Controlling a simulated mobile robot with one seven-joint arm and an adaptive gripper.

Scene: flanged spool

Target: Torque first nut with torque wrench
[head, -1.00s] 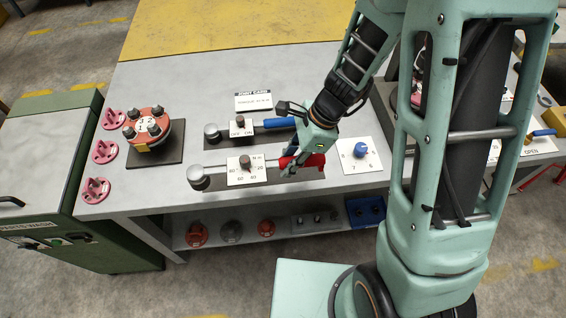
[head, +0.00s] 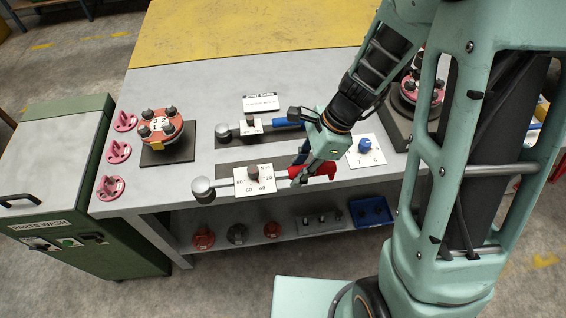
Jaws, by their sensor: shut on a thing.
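My gripper (head: 304,177) is shut on the red handle (head: 324,170) of the front torque wrench (head: 216,186). The wrench has a round silver head at its left end and a white dial plate (head: 254,180) with a dark knob. It lies nearer the table's front edge than its dark mat (head: 238,168); I cannot tell whether it is raised. The gripper partly hides the handle. The flanged spool (head: 161,127), with an orange-red flange and several dark nuts, stands on a black pad at the left.
A blue-handled wrench (head: 288,122) lies behind. A joint card (head: 261,102) and a blue-knobbed white plate (head: 366,150) are nearby. Several pink studded flanges (head: 118,152) line the left edge. Another spool (head: 424,92) is partly hidden by my arm. A parts washer (head: 60,180) stands left.

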